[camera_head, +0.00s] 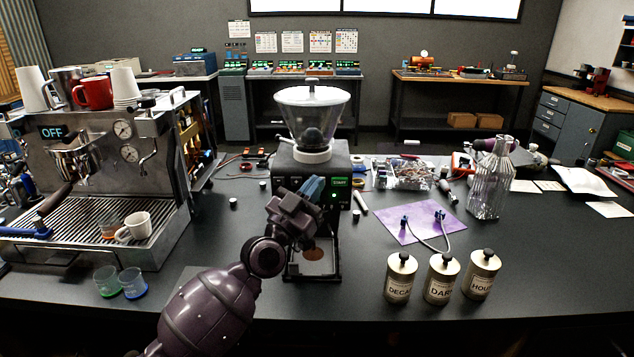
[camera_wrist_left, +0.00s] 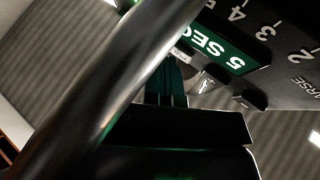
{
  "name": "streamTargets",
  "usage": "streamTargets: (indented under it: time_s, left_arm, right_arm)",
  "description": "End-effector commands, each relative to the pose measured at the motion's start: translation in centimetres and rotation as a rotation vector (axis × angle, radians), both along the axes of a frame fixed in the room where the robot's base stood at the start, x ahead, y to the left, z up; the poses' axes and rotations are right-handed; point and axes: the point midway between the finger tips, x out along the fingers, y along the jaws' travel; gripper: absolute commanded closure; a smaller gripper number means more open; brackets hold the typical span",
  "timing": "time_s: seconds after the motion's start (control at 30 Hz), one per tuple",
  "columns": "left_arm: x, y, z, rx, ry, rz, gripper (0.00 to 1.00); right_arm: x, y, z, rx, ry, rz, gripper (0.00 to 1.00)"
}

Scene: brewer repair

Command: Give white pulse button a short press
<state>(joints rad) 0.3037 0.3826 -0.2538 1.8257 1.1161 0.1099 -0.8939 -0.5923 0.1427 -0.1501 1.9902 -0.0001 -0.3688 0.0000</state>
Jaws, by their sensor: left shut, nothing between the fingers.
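The coffee grinder (camera_head: 352,160) stands mid-table with a clear hopper (camera_head: 312,112) on top and a small green display on its front. My left gripper (camera_head: 313,188) is shut and empty, its fingertips raised close to the grinder's front panel. In the left wrist view the shut fingers (camera_wrist_left: 167,82) point up at the panel, just below a green display (camera_wrist_left: 218,50) reading "5 SEC". A small pale piece (camera_wrist_left: 205,82) shows right beside the fingertips; I cannot tell if it is the white pulse button, or whether the fingers touch it. My right gripper is not in view.
An espresso machine (camera_head: 95,185) with cups on top stands at left. Small glasses (camera_head: 106,281) stand in front of it. A dark curved bar (camera_wrist_left: 140,75) crosses the wrist view.

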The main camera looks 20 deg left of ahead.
Motion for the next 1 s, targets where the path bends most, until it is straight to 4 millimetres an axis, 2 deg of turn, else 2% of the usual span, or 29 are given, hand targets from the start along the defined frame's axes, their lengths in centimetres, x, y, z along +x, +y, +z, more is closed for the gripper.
streamTargets:
  time_s: [0.67,1.0]
  left_arm:
    - [0.0,0.0,0.0,0.000,0.000,0.000,1.00]
    - [-1.3,-0.4,0.1,0.000,0.001,-0.001,1.00]
  right_arm:
    - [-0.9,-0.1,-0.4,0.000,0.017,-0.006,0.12]
    - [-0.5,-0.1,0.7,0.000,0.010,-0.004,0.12]
